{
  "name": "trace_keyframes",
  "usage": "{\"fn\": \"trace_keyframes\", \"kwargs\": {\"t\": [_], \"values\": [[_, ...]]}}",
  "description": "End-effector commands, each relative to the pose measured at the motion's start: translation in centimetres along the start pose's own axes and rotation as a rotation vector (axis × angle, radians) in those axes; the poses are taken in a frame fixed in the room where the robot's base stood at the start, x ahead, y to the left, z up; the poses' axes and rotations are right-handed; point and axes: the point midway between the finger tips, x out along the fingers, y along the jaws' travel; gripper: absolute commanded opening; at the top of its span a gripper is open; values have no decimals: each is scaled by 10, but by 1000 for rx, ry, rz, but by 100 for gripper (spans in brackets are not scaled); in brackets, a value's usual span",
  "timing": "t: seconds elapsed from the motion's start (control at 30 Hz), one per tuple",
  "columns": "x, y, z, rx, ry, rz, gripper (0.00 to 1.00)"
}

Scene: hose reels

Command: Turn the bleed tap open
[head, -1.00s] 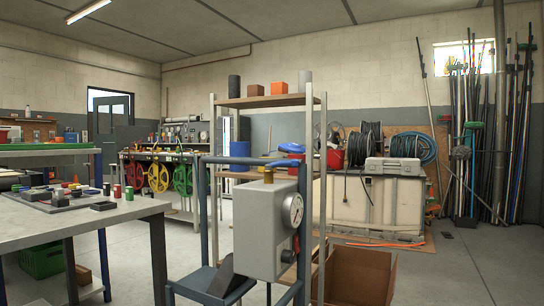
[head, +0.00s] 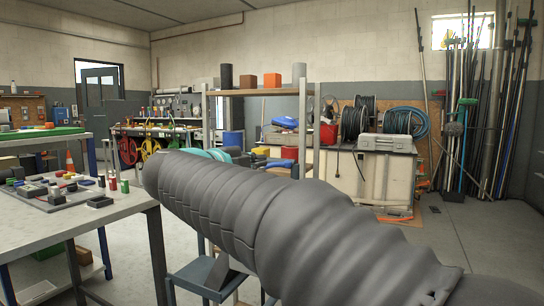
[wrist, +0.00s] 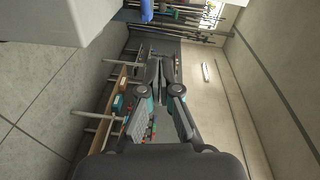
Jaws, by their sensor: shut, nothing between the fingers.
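In the head view my grey arm stretches across the front and hides the grey gauge box and most of its blue stand (head: 200,280). A blue lever (head: 272,164), seemingly the bleed tap's handle, shows just above the arm. My gripper is mostly behind the arm; a teal part (head: 212,154) shows left of the lever. In the wrist view my gripper (wrist: 157,62) has its fingers together with nothing between them. A pale grey box surface (wrist: 50,15) is at the upper left, with a blue piece (wrist: 147,10) at its edge, apart from the fingers; it may be the lever.
A grey workbench (head: 90,225) with small parts stands at the left. A shelf rack (head: 258,92) with blocks on top stands behind my arm. A pale cabinet (head: 370,185) with hose coils is behind right. Floor (head: 470,240) at the right is clear.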

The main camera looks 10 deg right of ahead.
Motion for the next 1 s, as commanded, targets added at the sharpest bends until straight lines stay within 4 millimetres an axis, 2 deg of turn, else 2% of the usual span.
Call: {"fn": "trace_keyframes", "kwargs": {"t": [0.13,0.27,0.37,0.83,1.0], "values": [[-6,8,2,13,53,68,0],[-1,11,1,16,66,83,0],[12,12,-1,16,67,83,0],[97,19,-6,15,67,81,0],[112,19,12,14,63,80,0]]}}
